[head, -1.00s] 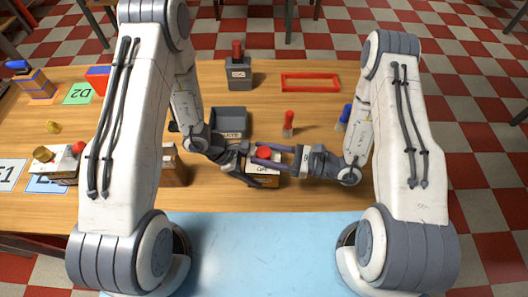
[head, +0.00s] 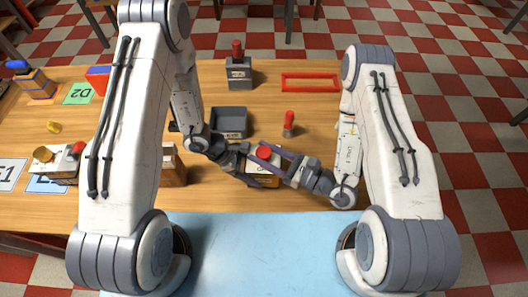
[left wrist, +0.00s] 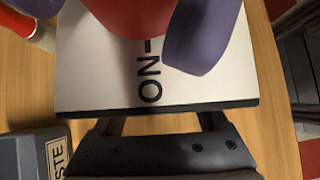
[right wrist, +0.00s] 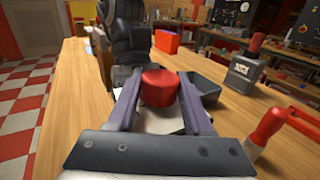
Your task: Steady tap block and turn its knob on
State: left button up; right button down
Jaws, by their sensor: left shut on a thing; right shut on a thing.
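The tap block (head: 262,182) stands on the wooden table between my arms, with a white top and a wooden side. Its round red knob (head: 263,152) is on top; the right wrist view shows the knob (right wrist: 159,88) between two purple-grey fingers. My right gripper (head: 274,156) is shut on the knob from the right. My left gripper (head: 247,162) is shut on the block at its left side. In the left wrist view the white top (left wrist: 100,75) shows "ON" beside the knob (left wrist: 125,14), partly covered by a right finger.
A grey waste bin (head: 229,134) stands just behind the block. A red-topped upright piece (head: 289,122) is behind right, and a grey block with a red top (head: 238,75) and a red frame (head: 283,80) are farther back. A brown box (head: 173,167) stands left.

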jog(key=shift+c, duration=1.5)
grip_release()
jog(key=shift+d, duration=0.1)
jog(key=shift+s+d, duration=0.25)
jog(key=shift+d, duration=0.25)
jog(key=v, duration=1)
jog(key=shift+s+d, duration=0.25)
